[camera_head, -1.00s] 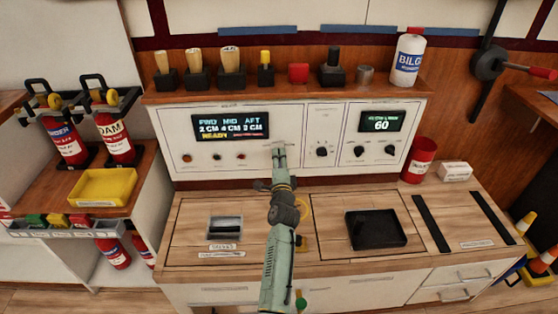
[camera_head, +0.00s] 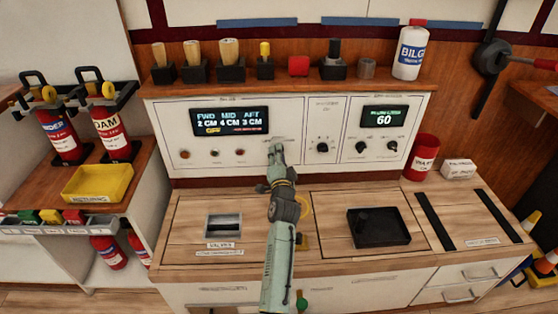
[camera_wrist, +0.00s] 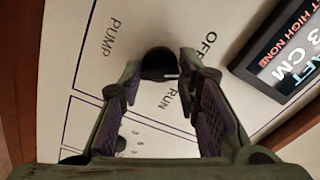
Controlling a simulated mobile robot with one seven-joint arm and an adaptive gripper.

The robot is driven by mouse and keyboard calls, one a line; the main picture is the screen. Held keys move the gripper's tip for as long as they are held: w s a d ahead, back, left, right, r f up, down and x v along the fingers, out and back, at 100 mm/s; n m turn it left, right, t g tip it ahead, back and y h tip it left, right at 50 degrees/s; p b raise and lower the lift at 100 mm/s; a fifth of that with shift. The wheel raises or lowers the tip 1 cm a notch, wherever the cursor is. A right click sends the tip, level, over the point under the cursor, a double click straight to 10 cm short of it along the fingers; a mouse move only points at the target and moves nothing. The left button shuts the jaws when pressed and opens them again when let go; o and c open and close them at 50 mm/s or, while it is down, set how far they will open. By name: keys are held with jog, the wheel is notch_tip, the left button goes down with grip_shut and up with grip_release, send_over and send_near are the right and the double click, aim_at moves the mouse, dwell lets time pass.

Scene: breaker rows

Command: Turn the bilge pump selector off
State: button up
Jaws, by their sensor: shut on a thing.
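The bilge pump selector is a round black knob (camera_wrist: 158,64) on the white panel (camera_wrist: 150,22), with PUMP, OFF and RUN lettered around it in the wrist view. My gripper (camera_wrist: 160,72) has its two fingers on either side of the knob and is shut on it. In the head view my gripper (camera_head: 277,146) reaches the panel just below and right of the left display (camera_head: 229,119), and it hides the knob there. A small light mark shows at the knob's right edge, but which label it points to I cannot tell.
To the right on the panel are another knob (camera_head: 323,147) and a pair of knobs below the display reading 60 (camera_head: 384,118). A wooden shelf above holds several stamps and a white bottle (camera_head: 410,50). A black tray (camera_head: 405,237) sits on the counter.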

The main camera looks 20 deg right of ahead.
jog(key=shift+f+n+b, duration=0.1)
jog(key=shift+n+b, duration=0.85)
jog(key=shift+n, duration=0.65)
jog(key=o, duration=1.2)
jog(key=shift+c, duration=0.2)
notch_tip(320, 180, up, 10)
jog(key=shift+r, duration=0.15)
